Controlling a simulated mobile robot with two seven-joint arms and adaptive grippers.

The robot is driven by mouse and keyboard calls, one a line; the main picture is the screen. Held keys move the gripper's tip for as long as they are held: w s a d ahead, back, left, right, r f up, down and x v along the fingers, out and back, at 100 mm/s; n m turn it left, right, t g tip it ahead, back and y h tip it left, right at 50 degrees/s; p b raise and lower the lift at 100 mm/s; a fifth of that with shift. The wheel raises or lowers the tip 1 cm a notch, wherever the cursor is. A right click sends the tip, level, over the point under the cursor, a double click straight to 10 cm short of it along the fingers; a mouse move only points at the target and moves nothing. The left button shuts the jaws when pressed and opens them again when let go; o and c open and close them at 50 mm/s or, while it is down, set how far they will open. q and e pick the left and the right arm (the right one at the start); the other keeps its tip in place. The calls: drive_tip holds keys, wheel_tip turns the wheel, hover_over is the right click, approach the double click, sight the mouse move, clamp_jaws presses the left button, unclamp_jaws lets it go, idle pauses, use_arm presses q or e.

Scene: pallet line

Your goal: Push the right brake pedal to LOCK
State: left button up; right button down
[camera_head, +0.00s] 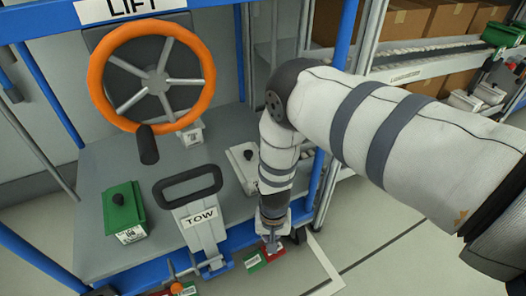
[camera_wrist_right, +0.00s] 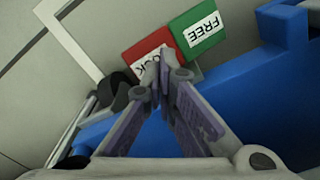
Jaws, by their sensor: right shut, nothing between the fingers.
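The right brake pedal is low at the front of the blue frame. Its red LOCK half (camera_wrist_right: 140,52) and green FREE half (camera_wrist_right: 199,32) lie side by side in the right wrist view. In the head view the green half (camera_head: 254,262) shows to the left of the red part (camera_head: 276,252). My right gripper (camera_wrist_right: 163,62) is shut and empty, pointing down with its fingertips over the red half and partly covering the LOCK label. I cannot tell whether they touch it. It also shows in the head view (camera_head: 271,242). My left gripper is not in view.
A TOW handle (camera_head: 200,215) stands left of my right forearm. An orange wheel (camera_head: 152,77) is behind it, and a green box with a knob (camera_head: 124,212) is at left. A blue frame bar (camera_wrist_right: 245,85) runs close beside the pedal. Open floor (camera_head: 390,255) lies to the right.

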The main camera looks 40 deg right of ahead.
drive_tip(key=shift+f+b, duration=1.2)
drive_tip(key=shift+f, duration=0.85)
idle(0.6)
drive_tip(key=shift+r, duration=0.1)
wheel_tip(320, 180, up, 7)
drive_tip(key=p, duration=0.4)
drive_tip(key=shift+p, duration=0.35)
